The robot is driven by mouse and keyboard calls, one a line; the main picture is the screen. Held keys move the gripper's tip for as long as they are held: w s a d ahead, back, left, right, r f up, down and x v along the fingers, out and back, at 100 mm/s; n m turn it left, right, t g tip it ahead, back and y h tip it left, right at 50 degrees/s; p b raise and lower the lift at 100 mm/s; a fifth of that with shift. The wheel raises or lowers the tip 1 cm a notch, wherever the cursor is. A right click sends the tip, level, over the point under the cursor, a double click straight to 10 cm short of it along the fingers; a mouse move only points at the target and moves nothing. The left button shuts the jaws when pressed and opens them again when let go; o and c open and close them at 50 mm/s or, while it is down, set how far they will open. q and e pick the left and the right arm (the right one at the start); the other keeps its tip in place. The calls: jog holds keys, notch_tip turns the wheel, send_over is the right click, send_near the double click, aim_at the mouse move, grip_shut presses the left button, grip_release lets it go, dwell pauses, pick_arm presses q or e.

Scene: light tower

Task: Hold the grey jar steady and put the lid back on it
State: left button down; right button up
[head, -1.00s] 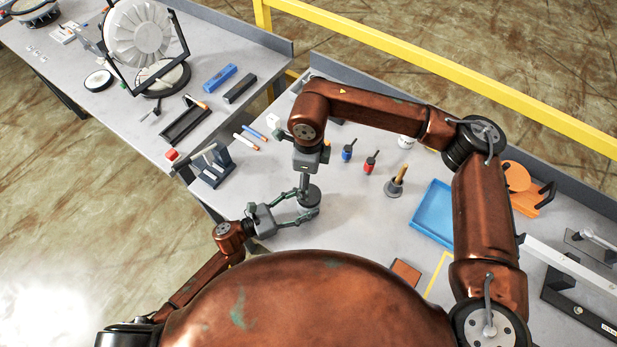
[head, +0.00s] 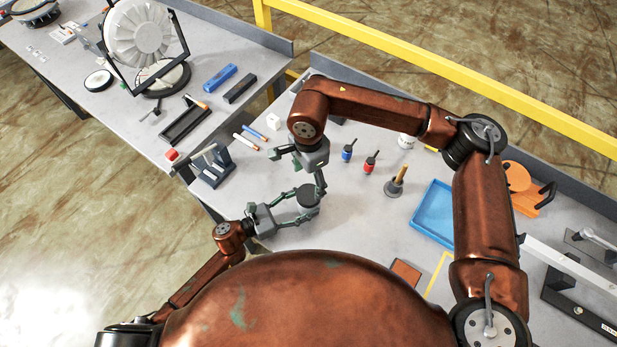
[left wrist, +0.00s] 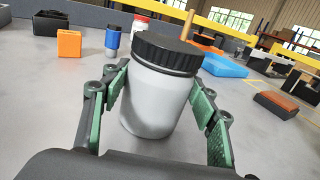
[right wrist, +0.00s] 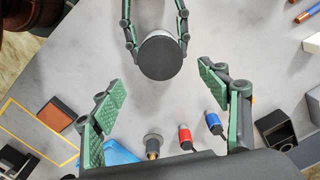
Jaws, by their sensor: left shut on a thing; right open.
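The grey jar (left wrist: 153,105) stands upright on the bench, between the fingers of my left gripper (head: 303,205), which is shut on its sides. The black ribbed lid (left wrist: 168,52) sits on top of the jar's mouth; whether it is fully tightened I cannot tell. The lid also shows from above as a dark disc in the right wrist view (right wrist: 160,56), hiding the jar below it. My right gripper (head: 298,175) is open and empty above the jar, its fingers spread wide and apart from the lid.
Blue (head: 347,152) and red (head: 370,163) small items and a wooden-handled tool in a grey base (head: 396,184) stand right of the jar. A blue tray (head: 433,212) lies farther right. A dark rack (head: 211,168) stands left. The bench around the jar is clear.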

aim_at(308, 194)
jog(key=shift+f, duration=3.95)
jog(key=shift+c, duration=0.3)
jog(key=c, duration=1.2)
jog(key=m, duration=0.6)
jog(key=shift+m, duration=0.3)
jog(key=m, duration=0.5)
jog(key=o, duration=1.3)
